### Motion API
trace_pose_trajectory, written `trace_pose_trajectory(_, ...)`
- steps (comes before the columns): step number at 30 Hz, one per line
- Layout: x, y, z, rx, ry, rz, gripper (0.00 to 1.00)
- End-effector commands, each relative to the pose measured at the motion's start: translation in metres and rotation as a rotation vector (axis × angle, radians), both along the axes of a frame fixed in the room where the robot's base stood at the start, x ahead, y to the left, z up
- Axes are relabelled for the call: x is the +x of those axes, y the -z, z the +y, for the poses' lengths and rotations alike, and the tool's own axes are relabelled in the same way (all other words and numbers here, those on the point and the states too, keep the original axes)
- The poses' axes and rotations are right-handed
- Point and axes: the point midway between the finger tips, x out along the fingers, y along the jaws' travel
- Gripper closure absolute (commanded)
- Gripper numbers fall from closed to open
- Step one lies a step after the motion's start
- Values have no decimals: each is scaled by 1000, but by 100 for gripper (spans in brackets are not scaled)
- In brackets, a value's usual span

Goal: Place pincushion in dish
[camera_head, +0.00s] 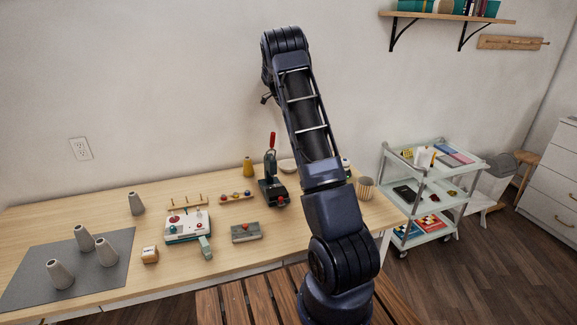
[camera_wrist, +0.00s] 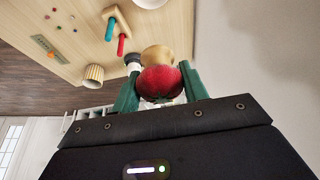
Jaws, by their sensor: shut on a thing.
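The red pincushion (camera_wrist: 160,82) is between the two green fingers of my gripper (camera_wrist: 161,88) in the wrist view, and the gripper is shut on it. A tan rounded thing (camera_wrist: 157,56) shows just beyond it; I cannot tell whether it touches the pincushion. A white round dish (camera_wrist: 150,3) is cut off at the top of the wrist view. In the head view a pale dish (camera_head: 288,165) sits at the back of the table, partly hidden by my arm. My gripper and the pincushion are hidden behind my arm there.
A striped cup (camera_head: 365,188) stands near the table's right end. A black press with a red handle (camera_head: 272,185) stands left of my arm. Several grey cones stand on a grey mat (camera_head: 30,270). A white cart (camera_head: 430,195) stands right of the table.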

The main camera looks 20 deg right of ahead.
Motion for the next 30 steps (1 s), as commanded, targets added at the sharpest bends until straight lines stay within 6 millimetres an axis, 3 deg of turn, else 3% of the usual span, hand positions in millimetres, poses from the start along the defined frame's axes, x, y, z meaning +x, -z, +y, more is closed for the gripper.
trace_pose_trajectory(3, -1, 29, -1, 1, 2, 5, 79)
trace_pose_trajectory(14, -1, 83, -1, 0, 1, 2, 79)
trace_pose_trajectory(30, -1, 196, -1, 0, 1, 2, 79)
